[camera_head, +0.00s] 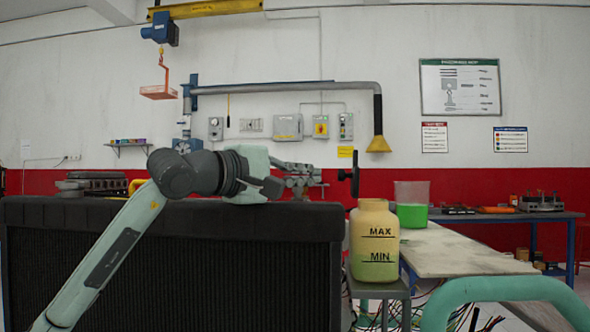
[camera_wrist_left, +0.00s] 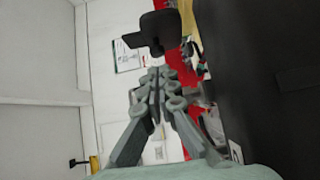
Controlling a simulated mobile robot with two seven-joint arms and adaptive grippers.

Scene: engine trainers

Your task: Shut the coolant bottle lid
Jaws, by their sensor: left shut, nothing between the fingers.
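The coolant bottle (camera_head: 375,245) is pale yellow, marked MAX and MIN, and stands upright on a small grey stand right of the black radiator. Its black lid (camera_head: 354,173) stands up, open, above the left side of the bottle's top. In the left wrist view the dark lid (camera_wrist_left: 155,32) is just beyond the fingertips. My left gripper (camera_head: 318,175) reaches in over the radiator from the left. Its fingers are shut and empty, pointing at the lid, with a small gap visible. The closed fingers show in the left wrist view (camera_wrist_left: 158,80). My right gripper is not in view.
The black radiator (camera_head: 190,265) fills the lower left, under my arm. A clear beaker of green liquid (camera_head: 411,212) stands on a pale table (camera_head: 460,255) behind the bottle. Loose wires hang below. Space above the bottle is clear.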

